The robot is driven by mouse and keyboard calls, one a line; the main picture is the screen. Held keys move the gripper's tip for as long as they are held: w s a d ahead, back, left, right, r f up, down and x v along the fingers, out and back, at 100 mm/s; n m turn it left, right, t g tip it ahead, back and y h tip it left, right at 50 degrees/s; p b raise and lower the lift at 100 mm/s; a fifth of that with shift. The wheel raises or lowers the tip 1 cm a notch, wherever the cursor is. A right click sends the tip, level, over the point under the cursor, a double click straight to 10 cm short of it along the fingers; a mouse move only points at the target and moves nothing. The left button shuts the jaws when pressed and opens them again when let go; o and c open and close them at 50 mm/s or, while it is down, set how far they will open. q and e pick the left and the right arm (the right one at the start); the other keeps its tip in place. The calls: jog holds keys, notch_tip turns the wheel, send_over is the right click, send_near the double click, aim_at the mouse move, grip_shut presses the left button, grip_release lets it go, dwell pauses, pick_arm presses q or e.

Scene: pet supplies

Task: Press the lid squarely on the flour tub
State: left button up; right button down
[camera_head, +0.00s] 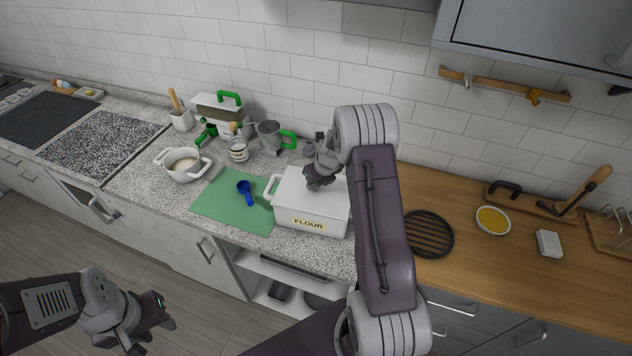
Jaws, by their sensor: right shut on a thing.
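The white flour tub (307,223) stands on the counter at the middle, with a "FLOUR" label on its front and a side handle at its left. A white lid (296,191) covers its top; I cannot tell whether it sits flush all round. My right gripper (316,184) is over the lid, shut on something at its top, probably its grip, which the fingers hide. My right arm covers the tub's right end. My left gripper (162,313) is low at the left, in front of the counter and away from the tub; its finger gap is unclear.
A green mat (228,212) with a blue scoop (245,192) lies left of the tub. A white pot (183,165), a glass jar (238,150), a metal jug (269,137) and a green-handled container (219,108) stand behind. A black trivet (429,234) lies right of my arm.

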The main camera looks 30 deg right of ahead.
jog(key=shift+p, duration=0.35)
dwell(0.4)
jog(key=c, duration=1)
grip_release()
jog(key=shift+c, duration=0.2)
jog(key=shift+o, duration=0.4)
jog(key=o, duration=0.4)
notch_tip(320, 180, up, 7)
jog(key=p, duration=0.8)
jog(key=shift+r, duration=0.1)
